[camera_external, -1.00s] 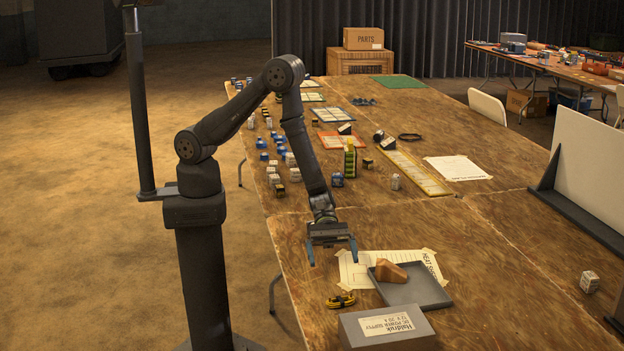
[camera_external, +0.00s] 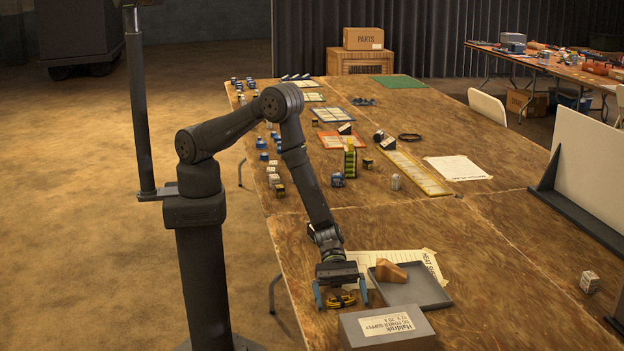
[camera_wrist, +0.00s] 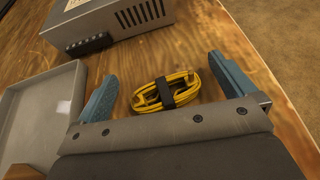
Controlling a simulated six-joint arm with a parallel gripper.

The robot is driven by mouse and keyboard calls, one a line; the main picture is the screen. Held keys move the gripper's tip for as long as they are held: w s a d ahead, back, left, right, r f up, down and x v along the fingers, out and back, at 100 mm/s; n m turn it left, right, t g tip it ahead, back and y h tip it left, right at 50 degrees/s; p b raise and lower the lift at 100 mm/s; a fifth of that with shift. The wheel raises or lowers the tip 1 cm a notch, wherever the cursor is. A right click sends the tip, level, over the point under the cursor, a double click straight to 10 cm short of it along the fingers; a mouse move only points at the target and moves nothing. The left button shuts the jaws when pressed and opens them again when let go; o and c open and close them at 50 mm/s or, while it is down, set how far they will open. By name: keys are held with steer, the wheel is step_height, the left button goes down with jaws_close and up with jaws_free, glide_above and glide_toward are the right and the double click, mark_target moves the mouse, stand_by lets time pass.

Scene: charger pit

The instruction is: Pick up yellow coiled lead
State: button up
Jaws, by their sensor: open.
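The yellow coiled lead (camera_wrist: 166,93) lies on the wooden table, bound with a black strap around its middle. In the external view the lead (camera_external: 342,298) shows just beneath my gripper (camera_external: 341,300), partly covered by it. In the wrist view my gripper (camera_wrist: 166,88) is open, with one blue finger on each side of the lead and nothing between them but the lead. There is a gap between the lead and each finger. I cannot tell how far the fingertips are above the table.
A grey power supply box (camera_external: 388,328) stands close in front of the lead; it also shows in the wrist view (camera_wrist: 110,30). A grey tray (camera_external: 430,292) with a brown block (camera_external: 391,271) lies to the right. A taped paper sheet (camera_external: 358,265) lies behind.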

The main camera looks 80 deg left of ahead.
steer(key=shift+d, duration=0.1)
steer(key=shift+c, duration=0.2)
steer(key=c, duration=1)
steer(key=shift+r, duration=0.15)
steer(key=shift+c, duration=0.2)
